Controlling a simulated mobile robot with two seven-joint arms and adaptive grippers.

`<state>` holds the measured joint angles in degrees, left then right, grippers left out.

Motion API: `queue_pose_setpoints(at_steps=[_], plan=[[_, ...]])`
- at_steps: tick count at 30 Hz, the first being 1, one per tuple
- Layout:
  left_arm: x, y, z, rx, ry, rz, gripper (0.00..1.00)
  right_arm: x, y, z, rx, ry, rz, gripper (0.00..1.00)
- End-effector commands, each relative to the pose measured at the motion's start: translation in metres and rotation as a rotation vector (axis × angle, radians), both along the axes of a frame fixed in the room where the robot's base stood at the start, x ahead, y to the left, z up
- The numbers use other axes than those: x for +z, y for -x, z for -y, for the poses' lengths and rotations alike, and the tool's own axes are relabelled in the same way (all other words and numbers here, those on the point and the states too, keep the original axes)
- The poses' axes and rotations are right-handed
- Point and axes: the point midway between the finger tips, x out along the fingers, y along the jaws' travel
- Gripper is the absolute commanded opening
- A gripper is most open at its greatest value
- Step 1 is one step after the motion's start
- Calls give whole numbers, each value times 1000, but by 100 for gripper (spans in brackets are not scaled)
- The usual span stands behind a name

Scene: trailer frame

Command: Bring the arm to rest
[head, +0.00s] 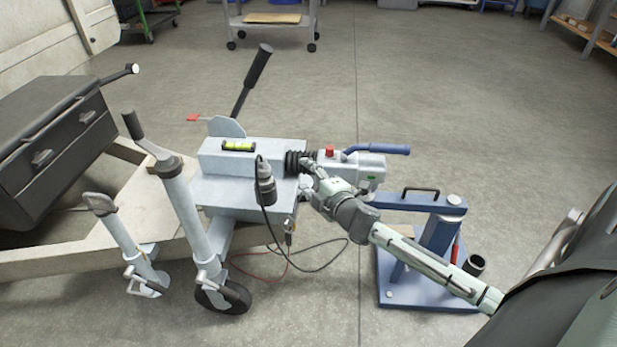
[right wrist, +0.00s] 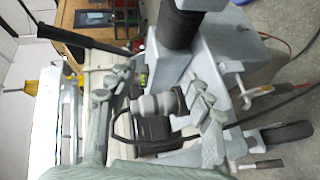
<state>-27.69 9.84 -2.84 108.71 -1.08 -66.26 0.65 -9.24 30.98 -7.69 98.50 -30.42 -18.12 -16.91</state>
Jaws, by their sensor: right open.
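My right arm reaches in from the lower right in the head view. Its right gripper (head: 306,181) is open beside the grey drawbar housing (head: 245,190), just below the black bellows (head: 298,162). In the right wrist view the two fingers of the right gripper (right wrist: 160,98) stand apart. A grey plug (right wrist: 155,106) with a black cable shows between them; I cannot tell whether they touch it. In the head view the plug (head: 265,185) hangs upright at the front of the housing, left of the fingertips. My left gripper is not in view.
The coupling head (head: 350,170) with its blue handle is just above the gripper. A blue stand (head: 435,245) is beneath and beyond my forearm. A jockey wheel (head: 222,296) and loose cables (head: 310,268) are low in front. Open floor (head: 450,90) lies behind.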

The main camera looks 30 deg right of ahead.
Motion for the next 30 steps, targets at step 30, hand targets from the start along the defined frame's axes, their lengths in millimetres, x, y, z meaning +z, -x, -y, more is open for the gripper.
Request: queue_pose_setpoints(at_steps=[30], plan=[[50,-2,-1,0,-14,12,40,-138,229,-64,-761,-764,-638,51]])
